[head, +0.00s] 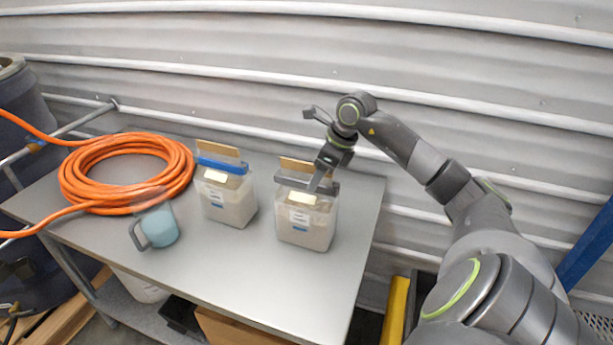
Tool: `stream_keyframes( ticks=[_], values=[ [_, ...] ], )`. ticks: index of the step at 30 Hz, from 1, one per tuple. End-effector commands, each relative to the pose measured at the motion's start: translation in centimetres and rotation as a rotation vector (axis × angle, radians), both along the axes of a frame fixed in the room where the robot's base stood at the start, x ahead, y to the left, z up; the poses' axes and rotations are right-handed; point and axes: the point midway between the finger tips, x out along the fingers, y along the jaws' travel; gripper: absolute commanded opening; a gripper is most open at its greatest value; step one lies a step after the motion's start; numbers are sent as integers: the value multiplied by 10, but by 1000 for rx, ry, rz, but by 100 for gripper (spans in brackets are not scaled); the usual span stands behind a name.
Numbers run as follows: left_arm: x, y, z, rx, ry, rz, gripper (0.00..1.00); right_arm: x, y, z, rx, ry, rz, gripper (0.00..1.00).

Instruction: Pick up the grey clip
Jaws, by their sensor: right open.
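The grey clip (291,180) is a dark bar across the top of the right-hand clear bag (303,231), which stands upright on the metal table. My right gripper (320,182) is open and points down at the right part of the clip, hiding some of it. I cannot tell whether the fingers touch the clip or straddle it. My left gripper is not in view.
A second bag (230,206) with a blue clip (222,165) stands just left. The table's front is clear; a corrugated wall (230,90) is behind.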

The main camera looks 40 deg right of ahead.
Motion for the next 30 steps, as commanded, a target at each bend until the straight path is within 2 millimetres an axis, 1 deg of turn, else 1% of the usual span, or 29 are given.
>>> stream_keyframes(
  ticks=[1, 6, 12, 14, 23, 24, 30],
  values=[
    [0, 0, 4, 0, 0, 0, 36, 2, 2, -4, 3, 1, 0, 56],
    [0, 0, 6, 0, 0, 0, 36, 4, 2, -13, -1, 2, -1, 56],
    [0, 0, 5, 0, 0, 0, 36, 4, 2, -14, -1, 0, 0, 56],
    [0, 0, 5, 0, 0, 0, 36, 4, 2, -14, -1, 0, 0, 49],
    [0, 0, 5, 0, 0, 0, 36, 4, 2, -13, -1, 0, 0, 10],
    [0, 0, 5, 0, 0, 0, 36, 4, 2, -13, -1, 0, 0, 8],
    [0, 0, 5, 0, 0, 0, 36, 4, 2, -12, -1, -1, 1, 8]
  ],
)
